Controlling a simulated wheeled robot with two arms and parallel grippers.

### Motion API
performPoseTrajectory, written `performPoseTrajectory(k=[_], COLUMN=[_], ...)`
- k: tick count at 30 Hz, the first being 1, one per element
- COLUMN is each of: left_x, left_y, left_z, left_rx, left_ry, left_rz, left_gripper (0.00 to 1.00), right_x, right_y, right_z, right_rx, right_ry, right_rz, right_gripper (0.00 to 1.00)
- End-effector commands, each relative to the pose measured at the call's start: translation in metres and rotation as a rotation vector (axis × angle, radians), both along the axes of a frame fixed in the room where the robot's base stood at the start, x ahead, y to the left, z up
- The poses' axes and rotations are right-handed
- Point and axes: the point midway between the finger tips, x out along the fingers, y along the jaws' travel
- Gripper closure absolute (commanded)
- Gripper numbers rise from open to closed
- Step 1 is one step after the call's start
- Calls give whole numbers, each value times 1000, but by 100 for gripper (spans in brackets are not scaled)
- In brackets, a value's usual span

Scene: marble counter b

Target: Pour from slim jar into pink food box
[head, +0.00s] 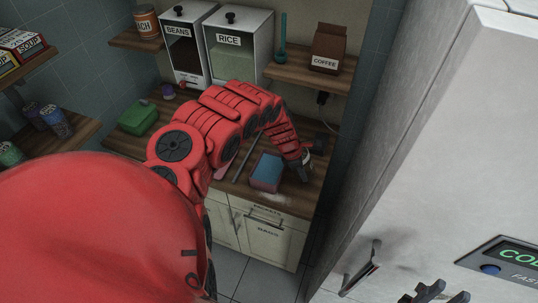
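My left gripper (304,167) is at the end of the red arm, low over the right part of the wooden counter. A small pale and dark item shows at its fingers, but I cannot tell whether it is the slim jar or whether the fingers are shut on it. A blue-topped block with a reddish side (266,172) lies just left of this gripper, apart from it. A pinkish patch (220,173) shows partly behind the arm; I cannot tell whether it is the pink food box. My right gripper (436,293) shows dark, separated fingertips at the bottom right, with nothing visible between them.
A green box (138,117) and a small purple item (168,91) sit at the counter's left. Beans (186,50) and rice (232,60) dispensers stand behind. A coffee bag (328,48) is on the right shelf. A large pale appliance (440,130) fills the right side.

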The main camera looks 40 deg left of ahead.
Motion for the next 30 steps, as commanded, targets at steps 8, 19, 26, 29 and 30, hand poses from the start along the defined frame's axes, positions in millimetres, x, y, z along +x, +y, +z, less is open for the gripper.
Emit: performPoseTrajectory(k=[8,19,26,29,30], left_x=[5,7,8,8,7], left_y=[-7,-14,-14,-13,-13], left_z=[-11,-12,-13,-13,-13], left_rx=[113,268,312,321,323], left_ry=[55,144,166,170,171], left_rz=[-7,-4,-3,0,0], left_gripper=[100,100,100,100,100], right_x=[0,0,0,0,0], right_y=[0,0,0,0,0], right_z=[-49,-65,-70,-71,-71], right_rx=[0,0,0,0,0], right_ry=[0,0,0,0,0], right_rz=[0,0,0,0,0], right_gripper=[65,65,65,65,65])
